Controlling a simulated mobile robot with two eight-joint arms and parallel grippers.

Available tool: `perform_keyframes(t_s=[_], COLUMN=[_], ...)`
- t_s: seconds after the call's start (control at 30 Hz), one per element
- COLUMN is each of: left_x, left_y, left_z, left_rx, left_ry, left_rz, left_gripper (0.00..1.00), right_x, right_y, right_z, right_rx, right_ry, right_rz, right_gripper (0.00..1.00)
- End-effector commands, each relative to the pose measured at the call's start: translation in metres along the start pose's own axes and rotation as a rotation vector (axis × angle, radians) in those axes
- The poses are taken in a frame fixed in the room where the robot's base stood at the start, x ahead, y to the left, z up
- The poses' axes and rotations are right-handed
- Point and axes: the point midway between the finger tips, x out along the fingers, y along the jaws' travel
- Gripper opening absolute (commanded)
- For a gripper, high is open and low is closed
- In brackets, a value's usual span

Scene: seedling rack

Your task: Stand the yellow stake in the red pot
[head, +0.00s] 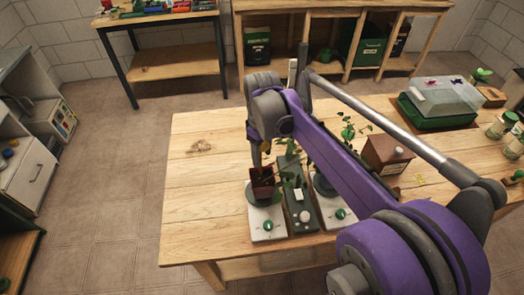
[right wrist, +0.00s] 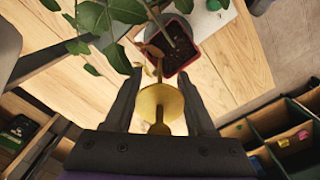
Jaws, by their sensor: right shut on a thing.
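The red pot (head: 263,188) holds dark soil and stands on the left white base on the near part of the wooden table. In the right wrist view the red pot (right wrist: 184,66) shows beyond my fingers, with a thin stem or stick over its soil. My right gripper (head: 256,153) is above the pot, its fingers partly hidden by my arm. In the right wrist view my right gripper (right wrist: 160,98) is shut on the yellow stake (right wrist: 158,103), which has a wide round disc. The stake's far end is near the pot's rim; I cannot tell whether it touches. My left gripper is not in view.
A grey-green unit (head: 301,212) and a second white base (head: 338,218) stand right of the pot. Leafy plants (right wrist: 95,17) crowd near the gripper. A brown box (head: 388,155) and a covered green tray (head: 440,110) are farther right. The table's left part is clear.

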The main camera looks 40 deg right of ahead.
Motion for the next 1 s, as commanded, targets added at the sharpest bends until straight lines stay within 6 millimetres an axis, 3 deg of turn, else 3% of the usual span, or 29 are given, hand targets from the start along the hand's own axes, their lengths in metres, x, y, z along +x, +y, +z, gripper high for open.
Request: perform_keyframes(t_s=[0.47, 0.5, 0.6, 0.67, 1.0], left_x=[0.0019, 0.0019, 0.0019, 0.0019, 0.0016], left_y=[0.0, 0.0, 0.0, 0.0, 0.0], left_z=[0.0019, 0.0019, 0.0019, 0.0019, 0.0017], left_rx=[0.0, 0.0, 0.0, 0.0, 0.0], left_ry=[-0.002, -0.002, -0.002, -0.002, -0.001], left_rz=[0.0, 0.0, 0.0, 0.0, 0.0], left_gripper=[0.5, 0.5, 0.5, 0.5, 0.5], right_x=[0.0036, 0.0036, 0.0036, 0.0036, 0.0005], right_y=[0.0, 0.0, 0.0001, 0.0001, 0.0001], right_z=[-0.0002, -0.0002, -0.0001, -0.0001, -0.0001], right_rx=[0.0, 0.0, 0.0, 0.0, 0.0], right_ry=[0.0, 0.0, 0.0, 0.0, 0.0], right_rz=[0.0, 0.0, 0.0, 0.0, 0.0], right_gripper=[0.0, 0.63, 0.81, 0.91, 0.91])
